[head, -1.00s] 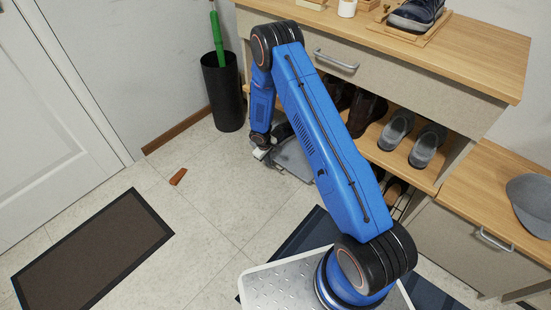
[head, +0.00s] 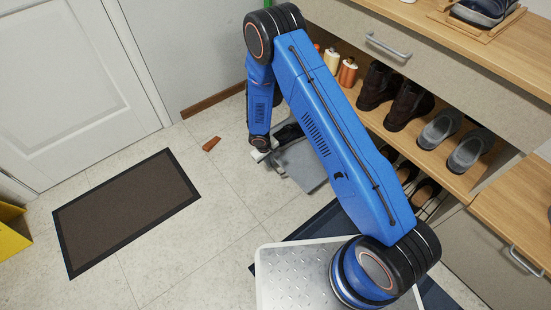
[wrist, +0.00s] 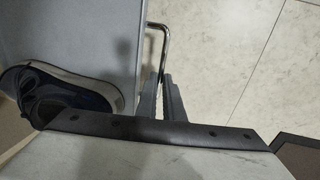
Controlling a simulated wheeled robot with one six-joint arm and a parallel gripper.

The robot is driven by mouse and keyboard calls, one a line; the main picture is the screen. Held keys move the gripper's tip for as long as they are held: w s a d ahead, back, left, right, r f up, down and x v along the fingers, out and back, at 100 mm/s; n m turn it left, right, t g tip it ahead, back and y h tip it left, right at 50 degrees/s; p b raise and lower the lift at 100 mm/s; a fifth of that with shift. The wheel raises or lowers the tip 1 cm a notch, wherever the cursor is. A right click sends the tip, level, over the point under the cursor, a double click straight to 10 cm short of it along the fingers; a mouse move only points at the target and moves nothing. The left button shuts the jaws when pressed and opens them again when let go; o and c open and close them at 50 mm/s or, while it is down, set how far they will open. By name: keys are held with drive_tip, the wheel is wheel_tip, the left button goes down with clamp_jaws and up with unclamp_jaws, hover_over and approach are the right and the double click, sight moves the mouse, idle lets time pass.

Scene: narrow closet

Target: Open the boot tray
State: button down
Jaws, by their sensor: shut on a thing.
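The boot tray (head: 308,166) is a flat grey panel low under the shoe bench, sticking out over the floor. In the wrist view its grey surface (wrist: 85,22) fills the upper left, with a dark blue shoe (wrist: 70,88) on it. A bent metal handle (wrist: 166,38) runs along the tray's edge. My gripper (wrist: 162,82) is shut on this handle, its two dark fingers close together around the bar. In the head view my gripper (head: 262,153) is low at the tray's outer edge, partly hidden by my arm.
A red-brown wedge (head: 211,144) and a dark doormat (head: 127,210) lie on the tiled floor left of the tray. A yellow object (head: 12,238) stands at the left edge. Shoes (head: 408,104) sit on the bench shelf.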

drive_tip(key=shift+s+a, duration=0.15)
drive_tip(key=shift+a, duration=0.1)
drive_tip(key=c, duration=1.9)
unclamp_jaws()
drive_tip(key=shift+r, duration=0.1)
wheel_tip(320, 180, up, 17)
drive_tip(key=s+a, duration=0.2)
drive_tip(key=shift+a, duration=0.35)
drive_tip(key=shift+w+r, duration=0.1)
